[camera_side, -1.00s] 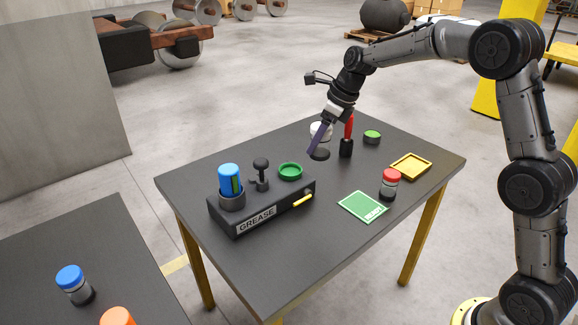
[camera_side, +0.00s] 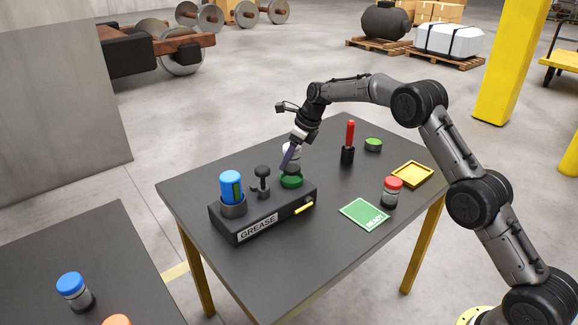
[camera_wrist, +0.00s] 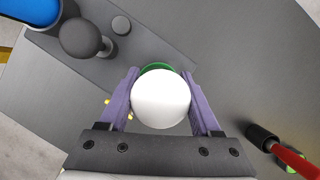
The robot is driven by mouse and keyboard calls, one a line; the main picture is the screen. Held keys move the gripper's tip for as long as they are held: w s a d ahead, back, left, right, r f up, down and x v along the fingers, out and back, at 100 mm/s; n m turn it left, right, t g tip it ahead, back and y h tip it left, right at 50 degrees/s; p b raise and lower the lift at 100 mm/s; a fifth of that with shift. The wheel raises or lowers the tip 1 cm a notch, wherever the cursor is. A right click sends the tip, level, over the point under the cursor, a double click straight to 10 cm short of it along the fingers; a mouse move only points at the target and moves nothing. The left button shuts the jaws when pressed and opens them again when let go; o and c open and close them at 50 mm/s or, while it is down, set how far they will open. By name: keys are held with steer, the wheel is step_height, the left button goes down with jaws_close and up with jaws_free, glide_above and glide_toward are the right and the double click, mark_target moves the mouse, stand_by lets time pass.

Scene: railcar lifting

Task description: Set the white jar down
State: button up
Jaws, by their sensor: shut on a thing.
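The white jar (camera_wrist: 160,98) is between the two purple fingers of my gripper (camera_wrist: 161,100) in the wrist view, seen from its round white top. My gripper (camera_side: 287,158) is shut on it. In the side view the jar (camera_side: 292,151) is partly hidden by the fingers, with its dark lower part just over the green ring (camera_side: 291,182) on the grease block. In the wrist view only the far edge of the green ring (camera_wrist: 155,67) shows past the jar. I cannot tell whether the jar touches the ring.
The black grease block (camera_side: 262,218) carries a blue-capped cylinder (camera_side: 230,186) and a dark knobbed lever (camera_side: 263,178) left of the jar. A red-handled tool (camera_side: 350,140), red-lidded jar (camera_side: 391,190), yellow tray (camera_side: 412,174) and green READY card (camera_side: 364,214) stand right.

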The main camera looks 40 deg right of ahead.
mark_target(289, 166)
steer(key=shift+f, duration=1.55)
steer(key=shift+f, duration=0.15)
steer(key=o, duration=1.4)
